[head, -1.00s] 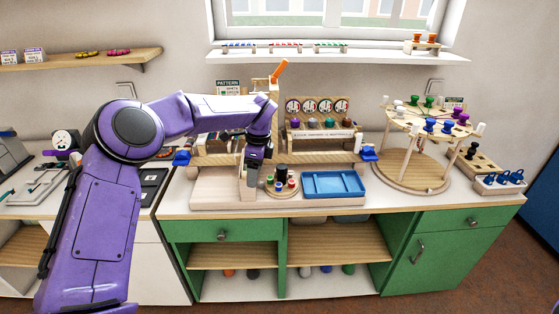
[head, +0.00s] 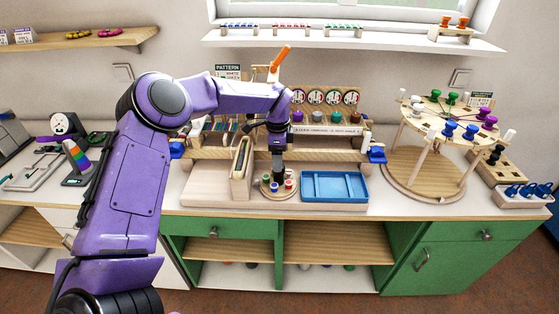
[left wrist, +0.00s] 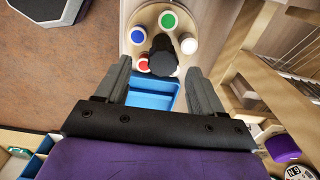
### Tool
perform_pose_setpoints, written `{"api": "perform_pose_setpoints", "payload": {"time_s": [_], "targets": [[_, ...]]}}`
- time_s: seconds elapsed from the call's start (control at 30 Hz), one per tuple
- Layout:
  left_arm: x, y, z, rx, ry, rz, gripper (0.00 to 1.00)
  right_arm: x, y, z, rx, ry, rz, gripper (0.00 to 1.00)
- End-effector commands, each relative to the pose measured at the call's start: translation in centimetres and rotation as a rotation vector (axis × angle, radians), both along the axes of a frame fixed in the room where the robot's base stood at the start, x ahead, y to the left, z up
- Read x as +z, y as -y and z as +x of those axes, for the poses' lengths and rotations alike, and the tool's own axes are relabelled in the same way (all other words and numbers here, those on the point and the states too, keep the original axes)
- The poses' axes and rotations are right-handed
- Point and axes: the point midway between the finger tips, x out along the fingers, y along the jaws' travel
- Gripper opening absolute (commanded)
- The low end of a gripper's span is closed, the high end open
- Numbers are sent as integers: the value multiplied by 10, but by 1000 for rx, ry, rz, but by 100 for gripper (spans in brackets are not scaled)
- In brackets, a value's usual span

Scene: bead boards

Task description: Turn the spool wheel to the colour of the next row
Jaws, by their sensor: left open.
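The spool wheel (head: 279,196) is a round wooden disc on the worktop, left of the blue tray. In the left wrist view it carries a green spool (left wrist: 168,20), a blue spool (left wrist: 138,35), a white spool (left wrist: 189,46) and a red spool (left wrist: 143,65). A black knob (left wrist: 163,58) stands at its middle and partly hides the red spool. My left gripper (head: 278,163) points down over the wheel. In the left wrist view its open fingers (left wrist: 159,70) lie either side of the knob, apart from it. The pattern card (head: 228,70) stands behind my arm, too small to read fully. My right gripper is out of view.
The blue tray (head: 305,198) is empty, close right of the wheel. A wooden block (head: 241,172) stands close left. The wooden loom frame with an orange lever (head: 281,56) rises behind. A round peg stand (head: 421,193) is farther right.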

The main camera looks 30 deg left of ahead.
Motion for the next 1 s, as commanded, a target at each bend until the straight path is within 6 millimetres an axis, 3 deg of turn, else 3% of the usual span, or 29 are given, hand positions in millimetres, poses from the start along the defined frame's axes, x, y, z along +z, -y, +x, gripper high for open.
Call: {"api": "perform_pose_setpoints", "payload": {"time_s": [0.2,0.5,0.7,1.0], "targets": [[-31,1,0,-2,-3,1,68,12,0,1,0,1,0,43],[-37,2,1,-4,-1,1,68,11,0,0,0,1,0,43],[-37,3,2,-5,-1,1,12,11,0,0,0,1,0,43],[-38,3,2,-33,1,1,12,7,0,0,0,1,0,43]]}}
